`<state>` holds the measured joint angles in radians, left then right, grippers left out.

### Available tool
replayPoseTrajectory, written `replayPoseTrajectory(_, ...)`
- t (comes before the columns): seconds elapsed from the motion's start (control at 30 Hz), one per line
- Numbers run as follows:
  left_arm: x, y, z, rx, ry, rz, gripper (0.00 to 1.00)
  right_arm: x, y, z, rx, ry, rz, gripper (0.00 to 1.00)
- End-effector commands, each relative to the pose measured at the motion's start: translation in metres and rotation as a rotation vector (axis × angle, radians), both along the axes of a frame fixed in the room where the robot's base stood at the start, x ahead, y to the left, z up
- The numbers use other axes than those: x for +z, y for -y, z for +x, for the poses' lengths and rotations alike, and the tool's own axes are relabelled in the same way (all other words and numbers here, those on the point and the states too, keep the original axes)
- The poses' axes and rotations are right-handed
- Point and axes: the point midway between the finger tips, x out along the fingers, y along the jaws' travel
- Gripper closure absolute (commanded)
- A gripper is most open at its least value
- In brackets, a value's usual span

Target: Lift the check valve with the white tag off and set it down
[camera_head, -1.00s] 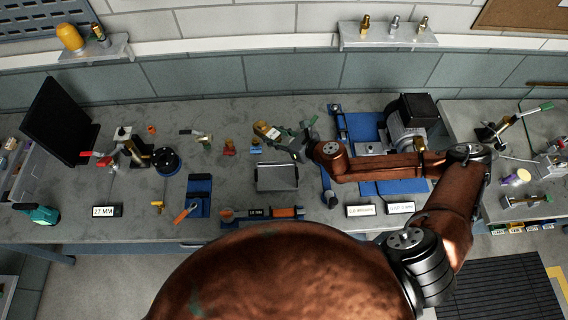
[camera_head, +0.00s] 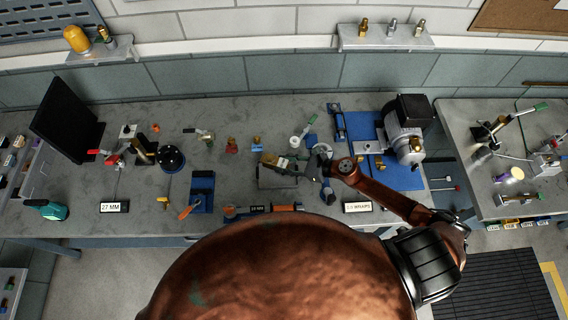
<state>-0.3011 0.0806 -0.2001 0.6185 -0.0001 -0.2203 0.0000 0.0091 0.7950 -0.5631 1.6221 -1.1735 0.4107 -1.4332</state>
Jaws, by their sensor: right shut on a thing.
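The brass check valve with the white tag (camera_head: 271,159) is in the jaws of my right gripper (camera_head: 286,165), which comes in from the right. The valve lies roughly level over the back edge of a small grey metal tray (camera_head: 277,183). I cannot tell whether the valve touches the tray or hangs just above it. The gripper and valve hide part of the tray. My left gripper is not in view.
A white round part (camera_head: 295,141) stands behind the gripper. A blue mat (camera_head: 372,133) with a motor (camera_head: 405,135) is at right. A blue stand (camera_head: 201,188) is left of the tray.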

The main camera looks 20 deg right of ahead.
Motion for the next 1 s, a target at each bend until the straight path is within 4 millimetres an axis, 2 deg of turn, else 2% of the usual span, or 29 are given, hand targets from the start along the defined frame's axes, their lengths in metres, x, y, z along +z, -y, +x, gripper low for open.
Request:
replayPoseTrajectory(0.37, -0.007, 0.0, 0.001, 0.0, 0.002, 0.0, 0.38, -0.013, 0.0, -0.002, 0.012, 0.004, 0.003, 1.0)
replayPoseTrajectory(1.0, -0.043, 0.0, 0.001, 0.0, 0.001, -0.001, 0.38, -0.064, 0.0, -0.002, 0.011, 0.004, 0.004, 1.0)
